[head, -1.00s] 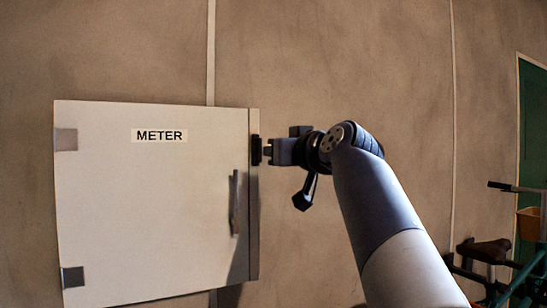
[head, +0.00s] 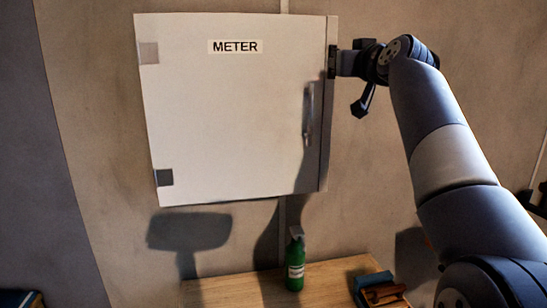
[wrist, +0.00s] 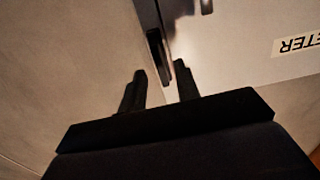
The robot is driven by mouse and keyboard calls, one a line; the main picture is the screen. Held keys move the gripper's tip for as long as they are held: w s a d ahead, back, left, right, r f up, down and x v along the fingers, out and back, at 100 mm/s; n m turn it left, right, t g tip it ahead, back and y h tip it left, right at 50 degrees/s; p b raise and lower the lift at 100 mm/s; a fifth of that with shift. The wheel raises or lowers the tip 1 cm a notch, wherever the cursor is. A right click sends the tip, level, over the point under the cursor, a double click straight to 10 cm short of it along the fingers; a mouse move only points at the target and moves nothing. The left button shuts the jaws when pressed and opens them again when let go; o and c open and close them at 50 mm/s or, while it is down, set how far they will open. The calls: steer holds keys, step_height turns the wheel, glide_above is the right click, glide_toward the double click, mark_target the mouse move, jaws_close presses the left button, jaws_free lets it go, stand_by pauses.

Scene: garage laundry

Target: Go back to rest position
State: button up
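My gripper (head: 338,62) is beside the right edge of the white meter cabinet (head: 225,120), at about the height of its METER label. In the wrist view my gripper (wrist: 160,68) shows two black fingers standing apart, with nothing clearly held between them. A dark fitting (wrist: 157,52) on the cabinet's edge lies just beyond the fingertips; I cannot tell whether they touch it. The cabinet door looks shut, with a vertical handle (head: 307,115) near its right side. My arm reaches up from the lower right.
Below the cabinet is a wooden surface (head: 235,292). A green bottle (head: 295,265) stands on it, with a blue and brown item (head: 375,287) to the right. Bare wall (head: 375,150) lies between the cabinet and my arm.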

steer(key=w, duration=0.2)
steer(key=shift+w+a+p, duration=0.3)
steer(key=shift+w+p, duration=0.1)
steer(key=shift+s, duration=0.1)
